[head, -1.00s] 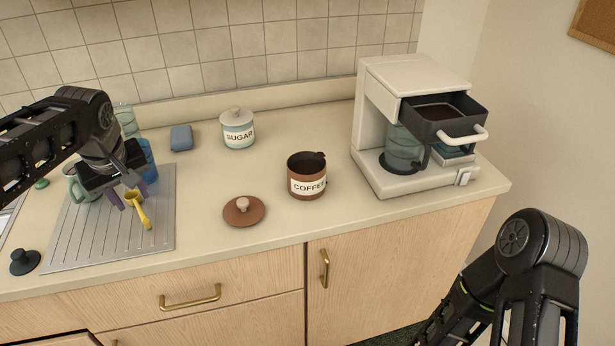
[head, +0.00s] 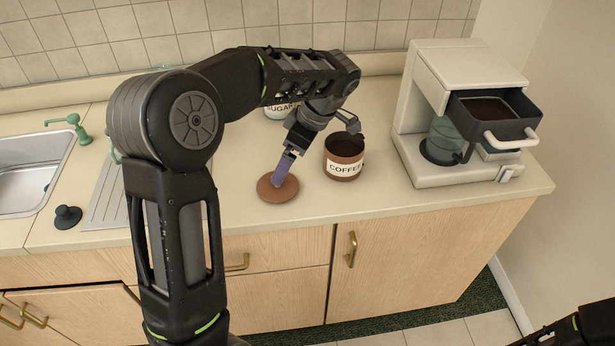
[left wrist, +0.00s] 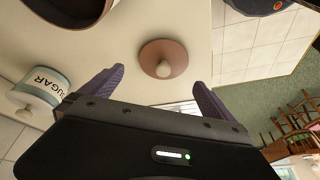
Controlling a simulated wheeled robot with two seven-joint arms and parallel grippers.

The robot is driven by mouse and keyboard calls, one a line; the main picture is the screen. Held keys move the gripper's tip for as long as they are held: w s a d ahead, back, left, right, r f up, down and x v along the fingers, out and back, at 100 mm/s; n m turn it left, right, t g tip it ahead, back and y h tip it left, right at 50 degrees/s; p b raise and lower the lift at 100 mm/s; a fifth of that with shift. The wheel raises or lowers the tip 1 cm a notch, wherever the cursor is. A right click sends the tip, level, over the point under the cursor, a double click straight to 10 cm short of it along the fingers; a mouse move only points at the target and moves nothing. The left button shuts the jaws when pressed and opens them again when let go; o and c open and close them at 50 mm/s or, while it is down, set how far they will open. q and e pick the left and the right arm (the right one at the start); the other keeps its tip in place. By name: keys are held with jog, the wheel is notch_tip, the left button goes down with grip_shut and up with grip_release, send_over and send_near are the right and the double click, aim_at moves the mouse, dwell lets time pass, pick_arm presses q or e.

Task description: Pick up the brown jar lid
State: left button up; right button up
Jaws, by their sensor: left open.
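My left gripper (head: 281,174) is above the lid in the head view, and a purple finger covers the knob there. In the left wrist view its two purple fingers (left wrist: 158,85) are spread wide with nothing between them, and the knob is just beyond the gap. Whether a finger touches the lid I cannot tell. My right gripper is out of view.
The open-topped coffee jar stands close to the right of my left gripper. A coffee maker (head: 415,166) with its drawer out stands farther right. The sugar jar (left wrist: 44,87) is behind my arm. A sink (head: 28,173) and black stopper (head: 67,216) are at left.

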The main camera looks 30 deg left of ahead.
aim_at(289, 188)
pick_arm(q)
jog(key=shift+s+a+r+n, duration=0.15)
jog(key=shift+s+n, duration=0.15)
jog(key=shift+n, duration=0.5)
jog(key=shift+w, duration=0.1)
jog(key=shift+p+x, duration=0.3)
jog(key=shift+x, duration=1.1)
